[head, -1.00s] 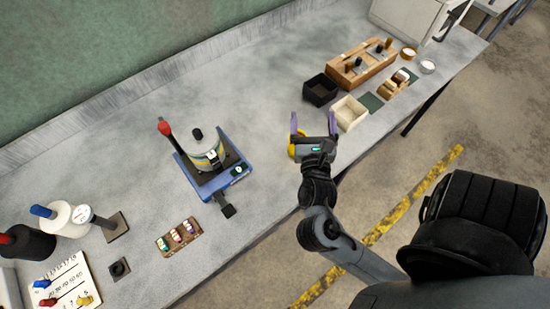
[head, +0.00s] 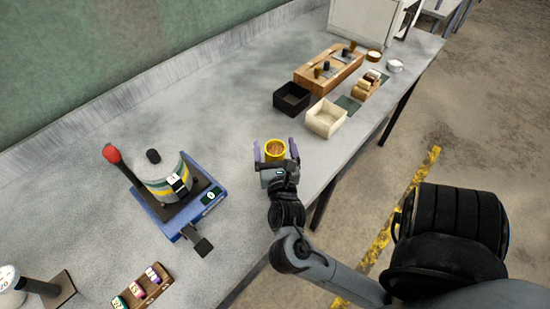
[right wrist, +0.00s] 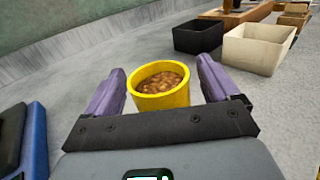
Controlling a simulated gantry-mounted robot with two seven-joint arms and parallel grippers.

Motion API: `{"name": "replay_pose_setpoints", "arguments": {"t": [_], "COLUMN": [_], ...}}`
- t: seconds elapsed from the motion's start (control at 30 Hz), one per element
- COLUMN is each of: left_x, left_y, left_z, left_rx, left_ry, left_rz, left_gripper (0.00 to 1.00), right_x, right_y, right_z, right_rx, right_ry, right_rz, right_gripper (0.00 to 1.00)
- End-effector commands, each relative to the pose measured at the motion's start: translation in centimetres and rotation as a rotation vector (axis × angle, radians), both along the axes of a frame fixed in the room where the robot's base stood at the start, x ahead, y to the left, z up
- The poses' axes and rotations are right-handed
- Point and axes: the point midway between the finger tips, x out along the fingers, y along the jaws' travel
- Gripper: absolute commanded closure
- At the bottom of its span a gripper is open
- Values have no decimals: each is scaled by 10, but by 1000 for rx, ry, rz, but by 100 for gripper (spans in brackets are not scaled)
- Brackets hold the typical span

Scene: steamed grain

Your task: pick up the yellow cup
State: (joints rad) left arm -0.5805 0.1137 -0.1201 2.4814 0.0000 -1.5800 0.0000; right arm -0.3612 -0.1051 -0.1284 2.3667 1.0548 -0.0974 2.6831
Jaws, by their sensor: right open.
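The yellow cup (head: 275,148) stands upright on the grey table near its front edge. In the right wrist view the yellow cup (right wrist: 160,86) holds brown grain-like contents. My right gripper (head: 275,150) is open, with its two purple fingers on either side of the cup. In the right wrist view the fingers (right wrist: 158,82) flank the cup, with small gaps showing on both sides. The lower part of the cup is hidden behind the gripper body. My left gripper is not in view.
A black box (head: 291,98) and a cream box (head: 326,118) stand beyond the cup, before a wooden rack (head: 328,68). A blue device (head: 190,212) bearing a pot (head: 163,176) stands to the left. The table between is clear.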

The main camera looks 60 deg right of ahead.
Motion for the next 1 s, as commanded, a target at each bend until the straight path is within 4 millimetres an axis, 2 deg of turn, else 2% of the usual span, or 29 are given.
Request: {"name": "replay_pose_setpoints", "arguments": {"t": [0.2,0.43,1.0], "left_x": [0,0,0], "left_y": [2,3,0], "left_z": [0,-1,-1], "left_rx": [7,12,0], "left_ry": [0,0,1], "left_rz": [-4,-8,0], "left_gripper": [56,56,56], "right_x": [7,7,7], "right_y": [-10,-11,-10], "right_z": [0,0,0], "right_rx": [0,1,1], "right_ry": [0,1,1], "right_rz": [-1,-1,0], "right_gripper": [12,12,97]}}
